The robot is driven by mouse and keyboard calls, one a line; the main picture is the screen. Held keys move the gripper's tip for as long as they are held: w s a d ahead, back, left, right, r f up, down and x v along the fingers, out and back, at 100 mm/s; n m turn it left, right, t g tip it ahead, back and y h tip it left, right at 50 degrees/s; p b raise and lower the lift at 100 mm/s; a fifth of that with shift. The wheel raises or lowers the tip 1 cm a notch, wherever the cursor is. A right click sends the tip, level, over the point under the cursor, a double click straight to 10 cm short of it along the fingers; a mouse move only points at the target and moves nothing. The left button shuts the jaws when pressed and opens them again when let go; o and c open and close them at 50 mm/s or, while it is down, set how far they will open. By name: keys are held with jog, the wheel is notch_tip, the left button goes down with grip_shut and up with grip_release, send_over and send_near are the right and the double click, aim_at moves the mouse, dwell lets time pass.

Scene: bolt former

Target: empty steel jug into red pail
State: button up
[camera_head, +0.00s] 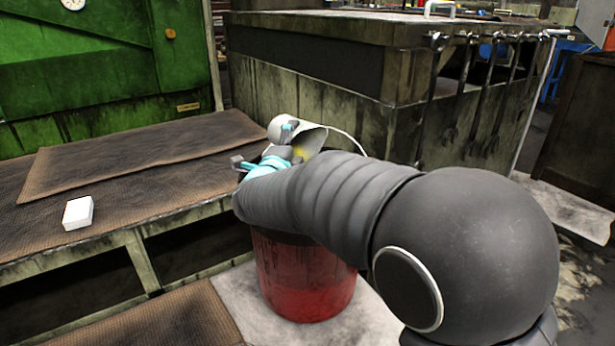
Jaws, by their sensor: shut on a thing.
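The steel jug (310,139) is tipped on its side above the red pail, its open mouth facing right and slightly down. Something yellow shows at its mouth. My gripper (289,139) is at the jug and shut on it; my arm hides part of the grip. The red pail (305,285) stands upright on a pale patch of floor below my arm. My arm covers the pail's rim and opening, so its inside cannot be seen.
A mat-covered bench (130,165) with a small white box (78,212) stands to the left of the pail. A grimy metal cabinet (320,110) with wrenches (455,125) hanging on its side stands behind. A green machine (90,70) is at back left.

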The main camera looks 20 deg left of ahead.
jog(key=shift+s+d+r+m+t, duration=0.2)
jog(key=shift+r+m+t, duration=0.25)
jog(key=shift+r, duration=0.2)
jog(key=shift+s+d+r+m+t, duration=0.15)
jog(key=shift+r+m+t, duration=0.25)
jog(key=shift+r, duration=0.2)
dwell(0.6)
